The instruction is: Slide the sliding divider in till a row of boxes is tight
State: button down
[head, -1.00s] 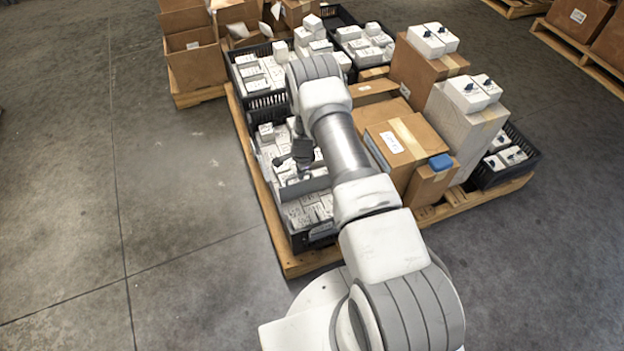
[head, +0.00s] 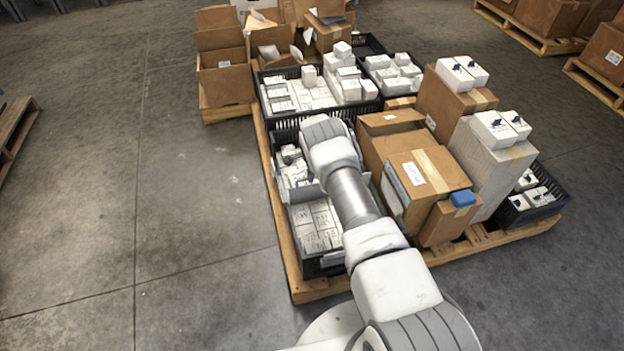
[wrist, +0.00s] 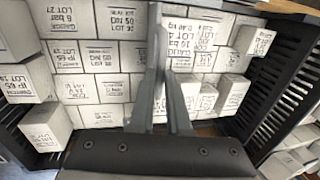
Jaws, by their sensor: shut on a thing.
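The black crate (head: 310,265) nearest me holds white labelled boxes. The grey sliding divider (head: 307,193) crosses it, with rows of boxes (head: 315,225) on the near side and loose boxes (head: 290,165) beyond. My gripper (wrist: 163,70) is shut on the divider; its fingers lie close together in the wrist view. My arm hides the grip in the head view. Boxes (wrist: 110,58) fill most of the wrist view in close rows, a few uneven at the sides. I cannot tell whether the row is tight against the divider.
The crate's slatted wall (wrist: 285,95) is close on the right in the wrist view. Cartons (head: 425,175) stand right of my arm on the pallet (head: 285,245). Another crate of boxes (head: 300,95) stands behind.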

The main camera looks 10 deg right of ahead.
jog(key=shift+w, duration=0.25)
jog(key=c, duration=0.9)
grip_release()
jog(key=s+r+p, duration=0.1)
jog(key=r+p, duration=0.1)
jog(key=r, duration=0.3)
jog(key=s+r+p, duration=0.1)
jog(key=r+p, duration=0.1)
jog(key=r, duration=0.4)
jog(key=s+r+p, duration=0.1)
jog(key=r+p, duration=0.2)
jog(key=r, duration=0.3)
jog(key=shift+s, duration=0.25)
jog(key=shift+r, duration=0.1)
